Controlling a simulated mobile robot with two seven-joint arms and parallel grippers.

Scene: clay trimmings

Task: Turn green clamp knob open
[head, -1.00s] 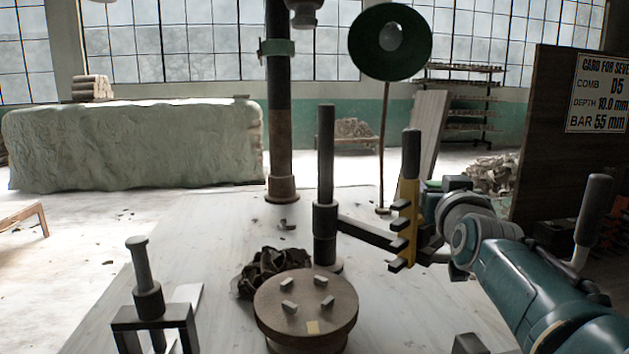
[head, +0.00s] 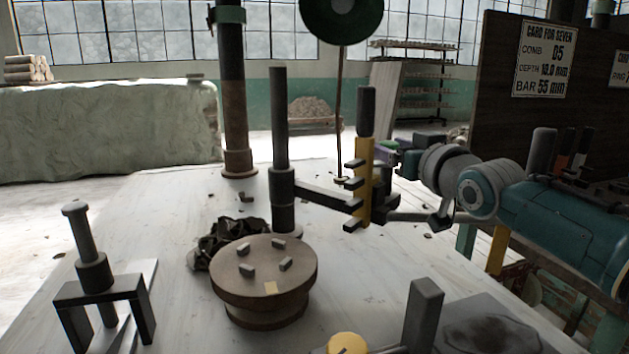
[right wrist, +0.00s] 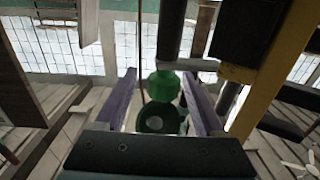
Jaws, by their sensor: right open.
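The green clamp knob (right wrist: 164,86) hangs below a dark rod in the right wrist view. It lies between the two purple fingers of my right gripper (right wrist: 160,76), which is open with a gap on both sides. In the head view my right gripper (head: 386,152) is just right of the yellow comb piece (head: 365,185), and the knob is mostly hidden there. The comb is on a dark horizontal arm (head: 325,197) from the upright post (head: 281,140). My left gripper is not in view.
A round turntable (head: 262,268) with small blocks on top stands in front of the post. Dark trimmings (head: 208,243) lie behind it. A black stand (head: 95,290) is at left. A dark upright block (head: 424,310) stands at front right. A dark signboard (head: 495,120) is beyond my right arm.

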